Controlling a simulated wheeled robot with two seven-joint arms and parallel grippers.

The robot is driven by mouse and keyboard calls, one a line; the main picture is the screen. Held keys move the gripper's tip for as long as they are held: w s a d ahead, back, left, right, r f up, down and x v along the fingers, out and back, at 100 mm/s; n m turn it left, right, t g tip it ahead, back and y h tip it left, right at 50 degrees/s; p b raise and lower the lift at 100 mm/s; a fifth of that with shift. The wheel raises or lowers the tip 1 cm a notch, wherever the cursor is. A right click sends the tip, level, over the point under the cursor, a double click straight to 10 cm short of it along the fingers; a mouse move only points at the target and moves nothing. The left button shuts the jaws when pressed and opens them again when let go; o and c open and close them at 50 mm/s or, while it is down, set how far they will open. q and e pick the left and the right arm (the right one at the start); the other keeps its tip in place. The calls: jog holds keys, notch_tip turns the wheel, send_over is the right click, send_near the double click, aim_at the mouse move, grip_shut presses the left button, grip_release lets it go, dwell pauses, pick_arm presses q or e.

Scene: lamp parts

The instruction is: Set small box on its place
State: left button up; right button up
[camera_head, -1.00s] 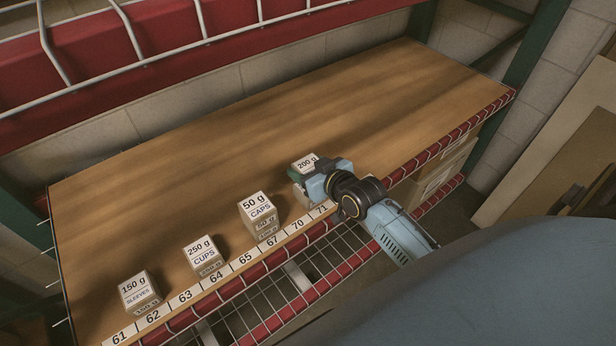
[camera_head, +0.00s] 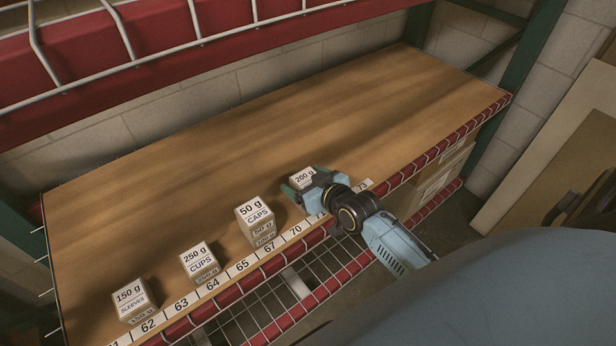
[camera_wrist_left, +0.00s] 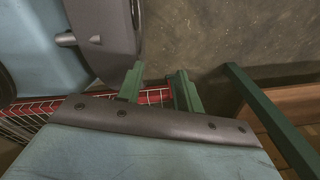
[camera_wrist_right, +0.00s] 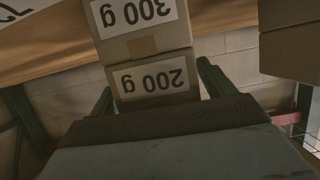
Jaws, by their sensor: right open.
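The small box marked 200 g (camera_head: 302,178) stands near the front edge of the wooden shelf (camera_head: 250,125). In the right wrist view, which is upside down, the 200 g box (camera_wrist_right: 155,82) rests on a larger box marked 300 g (camera_wrist_right: 145,25); their labelled faces look aligned. My right gripper (camera_head: 304,182) is open, with its green fingers apart on either side of the 200 g box. Its fingers (camera_wrist_right: 157,88) also show in the right wrist view. My left gripper (camera_wrist_left: 158,85) is open and empty, away from the shelf top.
Box stacks marked 50 g CAPS (camera_head: 254,212), 250 g CUPS (camera_head: 198,258) and 150 g SLEEVES (camera_head: 131,297) stand to the left along the numbered front strip (camera_head: 240,265). Red wire-edged beams lie above and below. The shelf's back and right side are clear.

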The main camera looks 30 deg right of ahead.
jog(key=shift+s+r, duration=0.1)
jog(key=shift+r, duration=0.1)
pick_arm(q)
jog(key=d+r+p, duration=0.2)
jog(key=d, duration=0.1)
jog(key=shift+w+d+r+p, duration=0.1)
jog(key=shift+r+p, duration=0.25)
pick_arm(e)
jog(key=a+v, duration=0.1)
jog(key=v, duration=1)
jog(key=shift+s+d+r, duration=0.15)
jog(key=shift+s+d, duration=0.2)
jog(key=shift+d, duration=0.15)
